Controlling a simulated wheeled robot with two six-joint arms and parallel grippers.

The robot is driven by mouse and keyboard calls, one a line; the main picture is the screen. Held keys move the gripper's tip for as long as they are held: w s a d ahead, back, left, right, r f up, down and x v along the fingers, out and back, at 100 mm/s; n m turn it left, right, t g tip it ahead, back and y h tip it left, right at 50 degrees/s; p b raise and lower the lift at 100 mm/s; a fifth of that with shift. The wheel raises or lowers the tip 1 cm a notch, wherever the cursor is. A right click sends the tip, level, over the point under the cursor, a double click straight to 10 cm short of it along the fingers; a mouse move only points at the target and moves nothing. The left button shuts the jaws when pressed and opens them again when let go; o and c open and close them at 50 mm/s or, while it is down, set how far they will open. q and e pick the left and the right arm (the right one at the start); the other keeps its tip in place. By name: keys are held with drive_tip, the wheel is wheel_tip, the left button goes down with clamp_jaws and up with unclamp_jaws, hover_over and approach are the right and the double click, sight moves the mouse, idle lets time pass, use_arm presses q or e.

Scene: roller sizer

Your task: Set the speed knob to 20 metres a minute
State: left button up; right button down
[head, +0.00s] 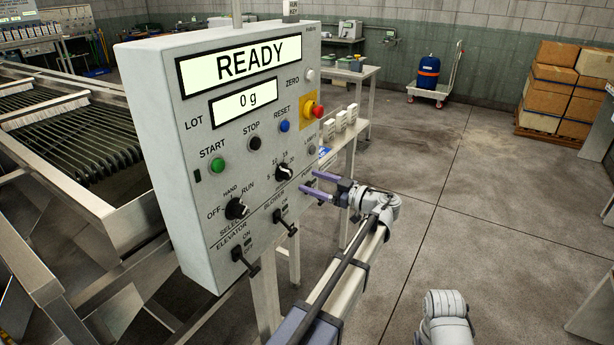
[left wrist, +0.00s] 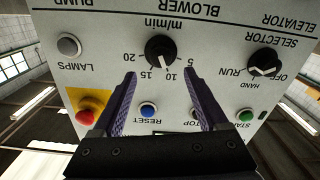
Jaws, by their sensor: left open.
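The speed knob (head: 285,172) is a round black knob with a white pointer on the grey control panel, below the blue reset button. In the left wrist view, which is upside down, the knob (left wrist: 160,51) has 5, 10, 15 and 20 around it, marked m/min. Its pointer seems to lie between 10 and 15, nearer 10. My left gripper (head: 308,183) is open and empty, its purple fingers pointing at the panel, to the right of the knob and apart from it. In the left wrist view its fingertips (left wrist: 160,74) flank the dial. My right gripper is not in view.
Close by are the selector knob (head: 237,209), the blower switch (head: 286,222), the blue reset button (head: 284,126), the lamps button (head: 311,150) and the red emergency stop (head: 316,111). The display (head: 239,66) reads READY. Open floor lies to the right.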

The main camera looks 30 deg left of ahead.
sight(290, 175)
use_arm(q)
drive_tip(key=shift+w+a, duration=0.15)
drive_tip(key=shift+a, duration=1.85)
drive_tip(key=shift+w+a, duration=0.1)
drive_tip(key=shift+a, duration=1.85)
clamp_jaws()
